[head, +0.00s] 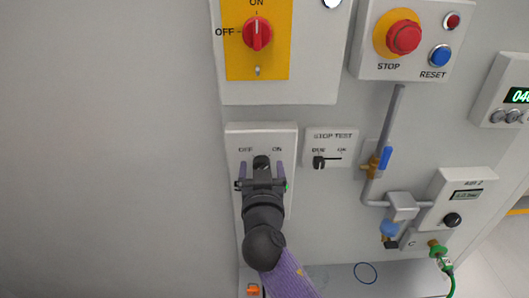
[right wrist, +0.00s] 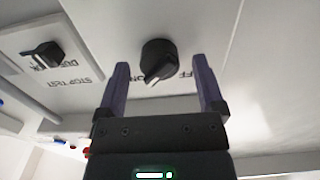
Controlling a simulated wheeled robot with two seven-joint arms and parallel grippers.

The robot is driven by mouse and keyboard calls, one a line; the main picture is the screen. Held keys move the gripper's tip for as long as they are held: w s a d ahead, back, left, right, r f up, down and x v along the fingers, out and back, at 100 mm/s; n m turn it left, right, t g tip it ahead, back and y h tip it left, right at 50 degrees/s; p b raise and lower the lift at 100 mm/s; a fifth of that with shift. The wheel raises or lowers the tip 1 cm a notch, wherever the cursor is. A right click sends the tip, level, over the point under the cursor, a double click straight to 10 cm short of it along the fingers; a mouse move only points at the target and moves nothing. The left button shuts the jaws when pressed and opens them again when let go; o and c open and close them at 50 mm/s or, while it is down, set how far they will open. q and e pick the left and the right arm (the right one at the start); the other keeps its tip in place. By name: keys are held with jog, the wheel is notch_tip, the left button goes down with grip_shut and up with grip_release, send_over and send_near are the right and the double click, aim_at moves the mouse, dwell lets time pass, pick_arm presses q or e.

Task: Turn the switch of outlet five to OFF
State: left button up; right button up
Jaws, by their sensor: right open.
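A pale switch box (head: 284,134) marked OFF on the left and ON on the right is on the wall in the head view. No outlet number can be read on it. Its black rotary knob (right wrist: 158,60) shows in the right wrist view, its white pointer towards the ON lettering. My right gripper (head: 261,166) is in front of this box, open, its purple fingers on either side of the knob. In the right wrist view, a gap shows between the knob and each finger of the gripper (right wrist: 161,65). My left gripper is not in view.
A STOP TEST plate (head: 331,141) with a small black knob is just right. Above is a red rotary switch (head: 257,33) on a yellow plate, and a red STOP button (head: 403,37). A pipe (head: 391,120) with valves runs further right. The wall at left is bare.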

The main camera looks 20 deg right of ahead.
jog(key=shift+w+d, duration=0.1)
jog(key=shift+w, duration=0.1)
jog(key=shift+s, duration=0.1)
jog(key=c, duration=0.5)
grip_shut()
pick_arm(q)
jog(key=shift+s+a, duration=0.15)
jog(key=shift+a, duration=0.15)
